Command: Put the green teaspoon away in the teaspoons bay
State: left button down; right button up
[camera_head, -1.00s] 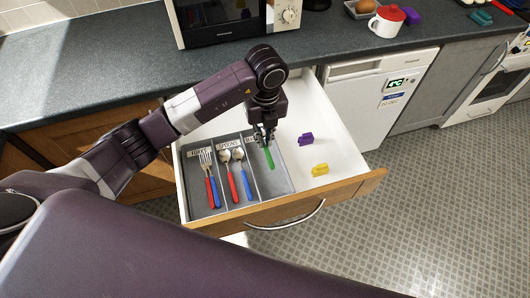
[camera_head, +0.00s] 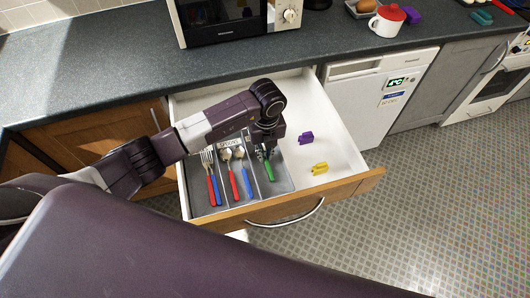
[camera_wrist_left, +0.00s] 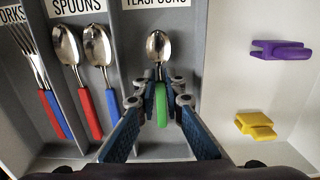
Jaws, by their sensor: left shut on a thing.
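The green teaspoon (camera_wrist_left: 159,50) has a metal bowl and a green handle. In the left wrist view it lies in line with the teaspoons bay (camera_wrist_left: 190,30), under its label, bowl toward the label. My left gripper (camera_wrist_left: 161,88) is shut on its handle. In the head view the green handle (camera_head: 269,171) shows below my left gripper (camera_head: 263,154), inside or just above the right-hand bay of the cutlery tray (camera_head: 290,187). Whether the spoon touches the bay floor, I cannot tell. My right gripper is not in view.
The spoons bay holds two spoons (camera_wrist_left: 99,45), red and blue handled. Forks (camera_wrist_left: 30,55) lie in the bay at left. A purple clip (camera_head: 306,138) and a yellow clip (camera_head: 320,168) lie on the open drawer's floor (camera_head: 340,150) to the right.

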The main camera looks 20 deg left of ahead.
aim_at(266, 159)
pick_arm(q)
jog(key=shift+f, duration=0.25)
jog(key=c, duration=2)
grip_release()
jog(key=shift+r, duration=0.1)
jog(key=shift+r, duration=0.2)
jog(key=shift+w+r, duration=0.1)
jog(key=shift+r, duration=0.3)
jog(key=r, duration=0.3)
jog(key=r+b, duration=0.1)
jog(key=r, duration=0.7)
jog(key=shift+s+d+r+b, duration=0.15)
jog(key=shift+s+b, duration=0.15)
